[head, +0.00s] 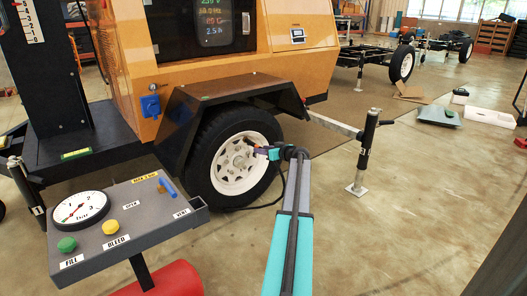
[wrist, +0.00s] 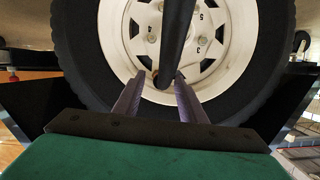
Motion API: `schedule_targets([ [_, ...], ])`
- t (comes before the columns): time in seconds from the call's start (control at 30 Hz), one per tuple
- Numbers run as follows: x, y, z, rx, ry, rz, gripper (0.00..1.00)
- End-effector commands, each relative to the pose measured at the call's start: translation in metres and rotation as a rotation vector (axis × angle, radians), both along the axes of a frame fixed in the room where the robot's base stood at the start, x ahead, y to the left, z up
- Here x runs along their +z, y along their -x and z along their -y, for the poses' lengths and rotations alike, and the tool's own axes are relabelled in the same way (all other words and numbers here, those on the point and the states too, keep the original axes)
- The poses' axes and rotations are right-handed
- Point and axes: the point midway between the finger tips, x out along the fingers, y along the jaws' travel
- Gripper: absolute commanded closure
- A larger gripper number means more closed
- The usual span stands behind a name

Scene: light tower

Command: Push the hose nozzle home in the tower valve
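My gripper (head: 262,152) is in front of the white wheel rim (head: 232,168) of the light tower, just right of the hub. In the wrist view its two fingers (wrist: 160,82) point at the rim, with the dark end of the hose nozzle (wrist: 174,45) between them. The fingers look closed around it, though their contact is partly hidden. A black hose (head: 262,206) hangs from the gripper and runs low past the tyre. A small brownish spot shows beside the nozzle end. I cannot make out the valve clearly, nor whether the nozzle touches it.
A grey panel (head: 130,240) with a gauge (head: 80,210), green and yellow buttons and a blue lever (head: 167,187) stands at left. The black fender (head: 215,95) overhangs the tyre (head: 205,150). A jack stand (head: 366,150) is at right.

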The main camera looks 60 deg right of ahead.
Motion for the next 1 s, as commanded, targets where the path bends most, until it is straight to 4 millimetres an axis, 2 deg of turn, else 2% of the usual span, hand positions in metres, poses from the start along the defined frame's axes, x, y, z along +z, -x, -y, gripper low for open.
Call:
schedule_targets([
  [0.17, 0.000, 0.002, -0.001, 0.000, 0.000, 0.000, 0.63],
  [0.37, 0.005, 0.012, -0.004, -0.001, 0.000, 0.000, 0.63],
  [1.0, 0.034, 0.099, -0.031, -0.001, -0.001, 0.000, 0.63],
])
